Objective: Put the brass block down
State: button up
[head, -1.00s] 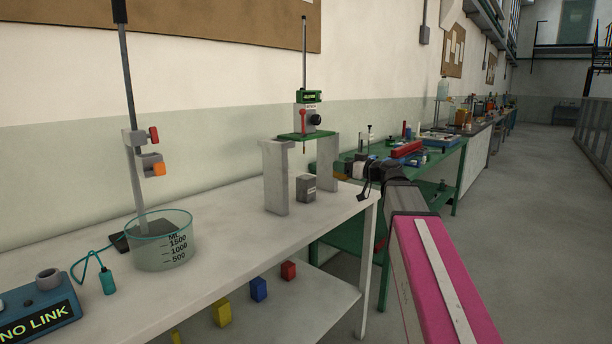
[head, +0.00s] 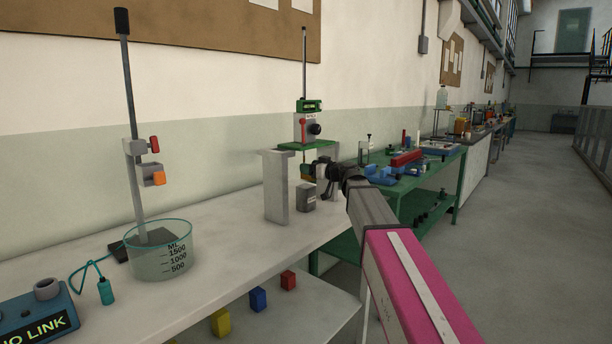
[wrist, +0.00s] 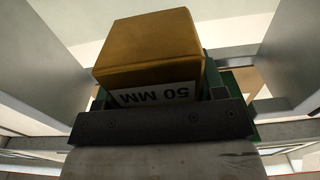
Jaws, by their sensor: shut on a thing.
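The brass block (wrist: 150,48) fills the upper middle of the wrist view, with a white "50 MM" label that reads upside down. My gripper (wrist: 160,95) is shut on it; a dark finger bar crosses in front of its lower part. In the head view my gripper (head: 316,172) is between the pale uprights of a stand, under its green plate (head: 306,146). Only a small brass patch of the block (head: 307,171) shows there, above a grey block (head: 306,197) on the bench. I cannot tell whether the two blocks touch.
The stand's left upright (head: 277,187) is close to my gripper. A dial gauge (head: 314,129) is mounted above the green plate. A glass beaker (head: 161,255) and a blue "NO LINK" box (head: 38,312) stand left on the white bench (head: 235,243). The bench between is clear.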

jog(key=shift+x, duration=1.15)
jog(key=shift+w+a+f, duration=0.1)
jog(key=shift+a+f, duration=0.1)
jog(key=shift+f, duration=0.1)
jog(key=shift+d+f, duration=0.1)
jog(key=shift+f, duration=1.15)
jog(key=shift+f, duration=0.15)
jog(key=o, duration=1.5)
jog(key=shift+o, duration=0.2)
jog(key=shift+f, duration=0.1)
